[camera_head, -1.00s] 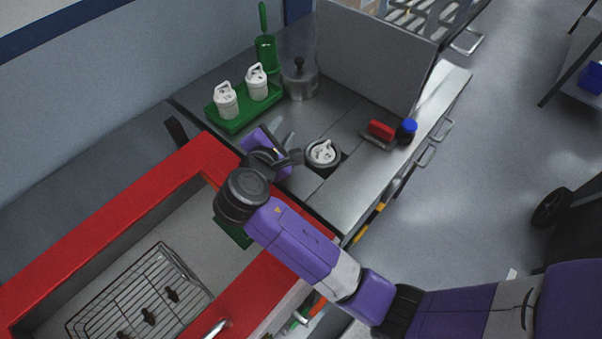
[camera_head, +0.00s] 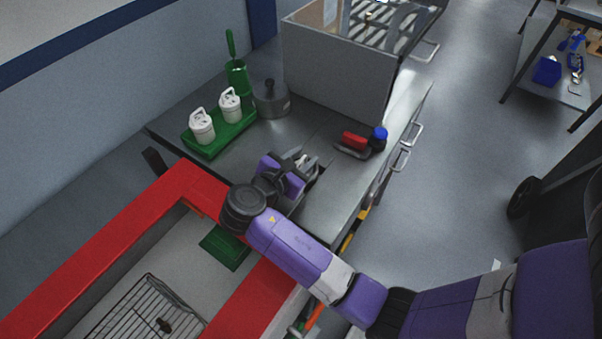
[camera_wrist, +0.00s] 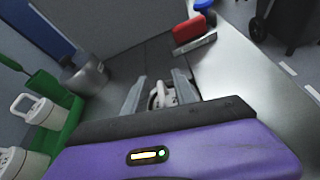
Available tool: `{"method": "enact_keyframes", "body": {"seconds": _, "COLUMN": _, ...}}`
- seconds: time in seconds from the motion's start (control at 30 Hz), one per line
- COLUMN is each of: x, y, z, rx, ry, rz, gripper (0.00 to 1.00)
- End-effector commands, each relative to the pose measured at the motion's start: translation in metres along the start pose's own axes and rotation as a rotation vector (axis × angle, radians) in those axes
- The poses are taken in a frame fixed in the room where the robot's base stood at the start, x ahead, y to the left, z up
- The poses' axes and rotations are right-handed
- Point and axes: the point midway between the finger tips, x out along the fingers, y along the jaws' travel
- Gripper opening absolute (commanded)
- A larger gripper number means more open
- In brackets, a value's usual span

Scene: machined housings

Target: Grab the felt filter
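A white part with a loop handle (camera_wrist: 160,98) sits in the bench recess, seen in the wrist view; I take it for the felt filter. My gripper (camera_wrist: 157,86) is open, with one finger on each side of the handle. I cannot tell whether the fingers touch it. In the head view my gripper (camera_head: 302,162) is over the recess and mostly hides the part. Two similar white handled canisters (camera_head: 202,127) (camera_head: 230,105) stand upright on a green tray (camera_head: 222,138) to the left.
A lidded metal pot (camera_head: 270,101) and a green cup with a handle (camera_head: 238,76) stand behind the tray. A grey panel (camera_head: 335,75) rises at the back. A red block (camera_head: 354,141) and a blue-capped item (camera_head: 378,138) lie to the right. A red-rimmed basin (camera_head: 95,255) is in front.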

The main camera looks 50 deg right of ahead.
Motion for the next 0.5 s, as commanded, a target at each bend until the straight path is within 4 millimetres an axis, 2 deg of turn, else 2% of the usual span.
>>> {"method": "enact_keyframes", "body": {"seconds": 0.1, "x": 0.0084, "y": 0.0001, "z": -0.0004, "rx": -0.001, "ry": 0.001, "rz": 0.0, "gripper": 0.33}}
{"method": "enact_keyframes", "body": {"seconds": 0.33, "x": 0.0098, "y": 0.0002, "z": -0.0007, "rx": 0.0, "ry": 0.001, "rz": 0.001, "gripper": 0.33}}
{"method": "enact_keyframes", "body": {"seconds": 0.37, "x": 0.0098, "y": 0.0002, "z": -0.0007, "rx": 0.0, "ry": 0.001, "rz": 0.001, "gripper": 0.29}}
{"method": "enact_keyframes", "body": {"seconds": 0.5, "x": 0.0097, "y": 0.0003, "z": -0.0006, "rx": 0.001, "ry": 0.001, "rz": 0.001, "gripper": 0.02}}
